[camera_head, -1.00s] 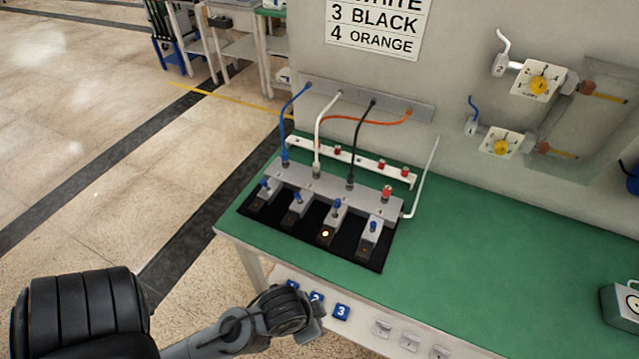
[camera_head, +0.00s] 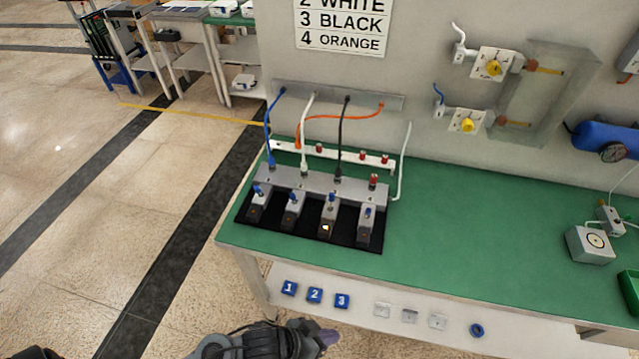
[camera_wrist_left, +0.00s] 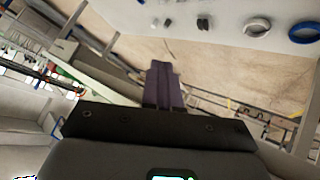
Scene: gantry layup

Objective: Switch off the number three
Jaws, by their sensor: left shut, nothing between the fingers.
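Four grey switch units with blue levers stand in a row on a black mat (camera_head: 310,238) on the green bench. The third unit from the left (camera_head: 327,215) has a lit yellowish lamp (camera_head: 326,228); the other lamps look dark. A black cable (camera_head: 341,135) runs from the wall strip to the grey block (camera_head: 318,187) behind that unit. A sign (camera_head: 340,26) reads "3 BLACK". My left gripper (camera_head: 326,337) is low in front of the bench, below and apart from the switches. Its purple fingers (camera_wrist_left: 163,85) are together and empty in the left wrist view. My right gripper is out of view.
Blue tags 1, 2 and 3 (camera_head: 342,301) sit on the lower shelf under the bench edge, near my gripper. Blue, white and orange cables (camera_head: 345,115) hang behind the switches.

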